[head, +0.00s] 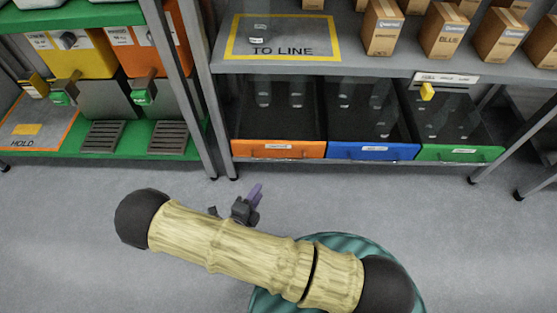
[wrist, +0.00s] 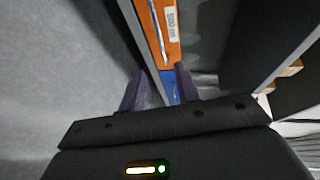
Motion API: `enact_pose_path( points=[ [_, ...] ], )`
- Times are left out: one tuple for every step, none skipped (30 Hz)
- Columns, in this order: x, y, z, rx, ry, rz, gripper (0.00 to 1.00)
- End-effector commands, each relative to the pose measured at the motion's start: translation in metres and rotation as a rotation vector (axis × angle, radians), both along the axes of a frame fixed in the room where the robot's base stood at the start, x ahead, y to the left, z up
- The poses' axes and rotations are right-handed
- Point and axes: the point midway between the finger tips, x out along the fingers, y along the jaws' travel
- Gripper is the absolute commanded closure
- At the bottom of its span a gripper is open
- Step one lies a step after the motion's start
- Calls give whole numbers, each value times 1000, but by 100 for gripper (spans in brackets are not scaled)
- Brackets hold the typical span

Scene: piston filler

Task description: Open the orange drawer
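The orange drawer (head: 278,150) is at the left end of a row of drawers low under the grey shelf. Its front lines up with the blue drawer beside it, and its dark inside shows from above. In the wrist view its orange front (wrist: 163,14) is at the top, with a pale bar handle (wrist: 156,38) and a white label. My gripper (head: 250,202) is above the floor in front of the rack, apart from the drawer.
A blue drawer (head: 374,152) and a green drawer (head: 460,154) are to the right. The shelf (head: 350,66) above holds several cardboard boxes. A rack post (head: 222,130) stands just left of the orange drawer. The grey floor (head: 90,220) in front is clear.

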Motion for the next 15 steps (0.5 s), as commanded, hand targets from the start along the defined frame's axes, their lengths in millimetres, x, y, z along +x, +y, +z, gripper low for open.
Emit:
enact_pose_path(
  points=[
    [3,-1,-2,0,0,-2,68],
    [4,-2,-2,0,0,-2,68],
    [8,-4,-4,0,0,-1,68],
    [11,-5,-5,0,0,-1,68],
    [14,-7,-5,-1,-1,-1,68],
    [19,-9,-7,-1,-2,-2,68],
    [23,-11,-8,-2,0,-2,68],
    [27,-14,-9,-1,0,-3,68],
    [34,-16,-11,-1,-1,-3,68],
    [39,-18,-12,-1,-1,-2,68],
    [43,-20,-13,-1,-1,-2,68],
    [50,-24,-14,-1,0,-3,68],
    [54,-26,-15,-1,0,-3,68],
    [59,-28,-16,0,-1,-3,68],
    [66,-30,-18,-1,-1,-2,68]
  ],
)
